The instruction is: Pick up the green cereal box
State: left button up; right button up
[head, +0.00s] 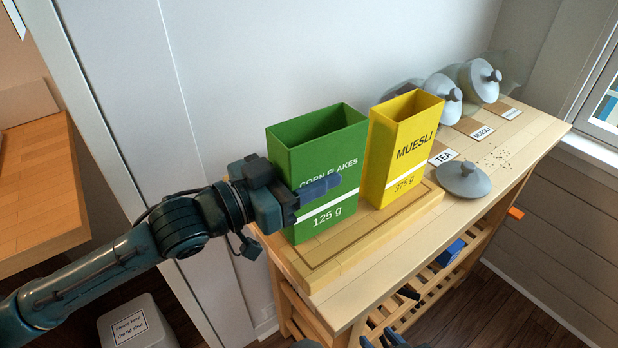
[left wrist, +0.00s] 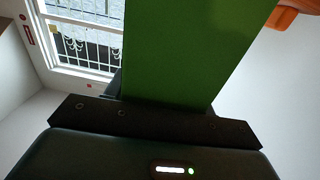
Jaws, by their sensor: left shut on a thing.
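The green cereal box (head: 325,148), marked CORN FLAKES 125 g, is upright with its top open, over the left part of a wooden board (head: 385,232). Its base looks to be at the board; a small gap cannot be ruled out. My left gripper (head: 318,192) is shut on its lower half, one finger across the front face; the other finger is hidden. In the left wrist view the box (left wrist: 190,50) fills the middle, in front of the gripper's dark bar. Dark parts at the bottom edge of the head view seem to be my right gripper (head: 383,341), mostly cut off.
A yellow MUESLI box (head: 402,150) stands close right of the green box. A grey lid (head: 463,180), labels and lidded jars (head: 480,82) are further right on the wooden cart (head: 515,140). A wall is close behind. A white bin (head: 137,322) stands on the floor at left.

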aim_at(309, 126)
pick_arm(q)
jog(key=shift+r, duration=3.7)
jog(key=shift+r, duration=0.1)
